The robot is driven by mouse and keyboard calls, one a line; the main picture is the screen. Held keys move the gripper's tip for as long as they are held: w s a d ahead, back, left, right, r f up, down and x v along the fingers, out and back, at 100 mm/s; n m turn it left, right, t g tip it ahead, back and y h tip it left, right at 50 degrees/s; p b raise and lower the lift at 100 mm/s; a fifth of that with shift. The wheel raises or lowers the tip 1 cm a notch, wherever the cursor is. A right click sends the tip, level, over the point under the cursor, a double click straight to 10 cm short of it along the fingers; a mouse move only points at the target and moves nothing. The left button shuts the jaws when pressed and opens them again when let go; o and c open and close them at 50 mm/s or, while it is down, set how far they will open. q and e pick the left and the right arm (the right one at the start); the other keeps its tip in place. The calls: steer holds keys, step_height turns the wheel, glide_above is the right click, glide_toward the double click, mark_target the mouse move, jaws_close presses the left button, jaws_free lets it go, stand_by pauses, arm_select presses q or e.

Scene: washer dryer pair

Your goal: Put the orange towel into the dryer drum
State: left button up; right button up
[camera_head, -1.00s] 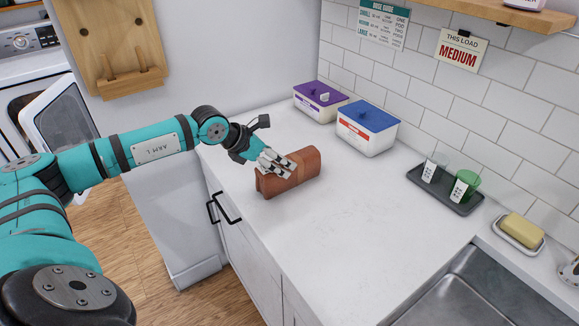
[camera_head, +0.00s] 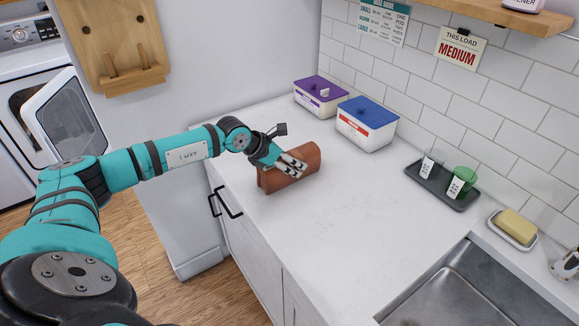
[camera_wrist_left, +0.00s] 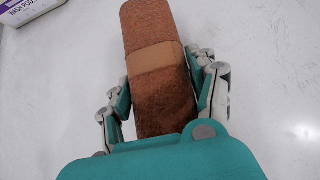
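The orange towel (camera_head: 308,160) is a rust-orange roll with a lighter band, lying on the white counter. In the left wrist view, the towel (camera_wrist_left: 158,25) runs lengthwise between my left gripper's fingers. My left gripper (camera_head: 290,164) is over the towel, its fingers spread on either side of it. In the wrist view the gripper (camera_wrist_left: 163,75) looks open around the towel, with the fingers close to its sides. A white front-loading machine (camera_head: 22,68) stands at far left with its round-windowed door (camera_head: 68,120) open; the drum inside is mostly hidden.
A purple-lidded tub (camera_head: 320,90) and a blue-lidded tub (camera_head: 366,125) stand behind the towel. A dark tray (camera_head: 445,186) with cups, a soap dish (camera_head: 514,230) and a sink (camera_head: 470,290) are to the right. A wall panel (camera_head: 175,200) separates counter and machine.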

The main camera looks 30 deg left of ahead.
arm_select(q)
steer(key=shift+r, duration=0.1)
steer(key=c, duration=1)
steer(key=shift+c, duration=0.2)
steer(key=shift+r, duration=0.1)
